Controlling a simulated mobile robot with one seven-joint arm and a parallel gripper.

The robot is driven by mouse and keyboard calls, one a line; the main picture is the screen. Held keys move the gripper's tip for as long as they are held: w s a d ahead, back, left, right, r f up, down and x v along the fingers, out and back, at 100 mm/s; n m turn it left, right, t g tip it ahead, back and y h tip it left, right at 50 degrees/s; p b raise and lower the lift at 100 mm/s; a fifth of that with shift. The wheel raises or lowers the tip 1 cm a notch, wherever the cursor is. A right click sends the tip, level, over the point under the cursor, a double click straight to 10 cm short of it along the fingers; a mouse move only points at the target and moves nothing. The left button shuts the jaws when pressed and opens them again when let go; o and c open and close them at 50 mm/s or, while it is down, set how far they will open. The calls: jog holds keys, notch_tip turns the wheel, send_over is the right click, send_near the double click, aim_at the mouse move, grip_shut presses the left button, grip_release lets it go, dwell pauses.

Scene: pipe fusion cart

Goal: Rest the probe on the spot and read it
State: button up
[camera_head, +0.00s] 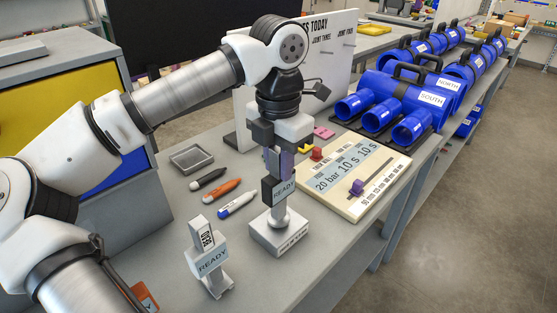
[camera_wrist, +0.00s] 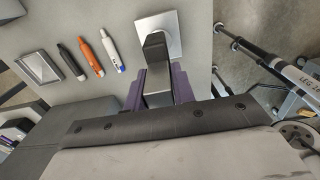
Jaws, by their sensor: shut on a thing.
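My gripper (camera_head: 279,160) is shut on a dark probe (camera_head: 268,191) with a pale READY panel, held upright above the table. In the wrist view the probe (camera_wrist: 156,47) sits between the purple fingers of my gripper (camera_wrist: 158,88). Directly below it is a light grey square base (camera_head: 280,238) with a round post and lettering on its front edge. The base also shows in the wrist view (camera_wrist: 171,22). I cannot tell whether the probe touches the post. A second grey device (camera_head: 209,262), marked BEAD and READY, stands to the left. No separate spot is clear to me.
Three markers, black (camera_head: 208,179), orange (camera_head: 221,192) and white-blue (camera_head: 237,205), lie left of the base, near a small grey tray (camera_head: 191,159). A cream board (camera_head: 352,182) with sliders lies to the right. Blue pipe pieces (camera_head: 380,115) stand behind it.

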jog(key=shift+s+f+b, duration=0.1)
jog(key=shift+f+b, duration=0.45)
jog(key=shift+f, duration=0.1)
dwell(2.9)
jog(key=o, duration=1)
jog(key=shift+r, duration=0.1)
notch_tip(320, 180, up, 14)
jog(key=shift+f+b, duration=0.15)
jog(key=shift+b, duration=0.15)
